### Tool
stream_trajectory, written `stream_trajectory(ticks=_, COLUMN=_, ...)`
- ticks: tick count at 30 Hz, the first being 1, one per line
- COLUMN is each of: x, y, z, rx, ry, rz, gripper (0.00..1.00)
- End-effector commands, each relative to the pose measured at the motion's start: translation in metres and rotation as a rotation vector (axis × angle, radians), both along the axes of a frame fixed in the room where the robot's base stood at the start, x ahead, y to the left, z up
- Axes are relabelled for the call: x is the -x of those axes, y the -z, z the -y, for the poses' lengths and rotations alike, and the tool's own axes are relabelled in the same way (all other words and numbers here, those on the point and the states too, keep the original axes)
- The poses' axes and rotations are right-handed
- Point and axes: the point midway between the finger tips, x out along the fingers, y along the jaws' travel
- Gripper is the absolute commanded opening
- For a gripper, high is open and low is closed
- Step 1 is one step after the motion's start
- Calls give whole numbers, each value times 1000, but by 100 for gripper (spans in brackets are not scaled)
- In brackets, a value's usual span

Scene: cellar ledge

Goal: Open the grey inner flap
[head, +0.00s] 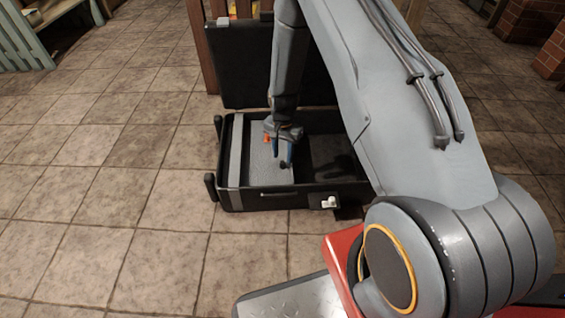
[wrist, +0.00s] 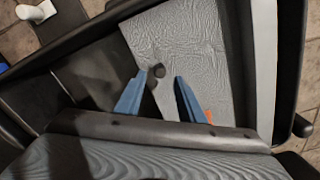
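The grey inner flap (head: 262,172) lies roughly flat over the left part of an open black case (head: 280,200). In the wrist view the textured flap (wrist: 195,40) fills the upper middle. A small dark knob (wrist: 158,71) stands near the flap's edge, and an orange tab (wrist: 208,116) shows beside the right finger. My gripper (head: 284,160) points down over the flap. In the wrist view my gripper (wrist: 160,78) has its two blue fingers apart, with the knob in the gap between their tips. Whether the fingers touch the flap is unclear.
The case's black lid (head: 240,65) stands raised at the back. A white latch (head: 328,202) is on the front wall. The right part of the case is dark and uncovered. My arm hides the case's right end. Tiled floor (head: 120,200) on the left is clear.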

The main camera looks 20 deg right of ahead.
Motion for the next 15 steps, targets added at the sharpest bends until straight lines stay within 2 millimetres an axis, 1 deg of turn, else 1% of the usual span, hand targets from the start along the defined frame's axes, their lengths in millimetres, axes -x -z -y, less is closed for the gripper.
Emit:
stream_trajectory(ticks=1, x=0, y=11, z=0, rx=0, ry=0, rz=-1, gripper=36)
stream_trajectory(ticks=6, x=0, y=32, z=0, rx=-1, ry=0, rz=-1, gripper=36)
stream_trajectory(ticks=10, x=0, y=40, z=0, rx=-1, ry=-1, rz=-1, gripper=36)
stream_trajectory(ticks=15, x=0, y=42, z=0, rx=0, ry=-1, rz=0, gripper=36)
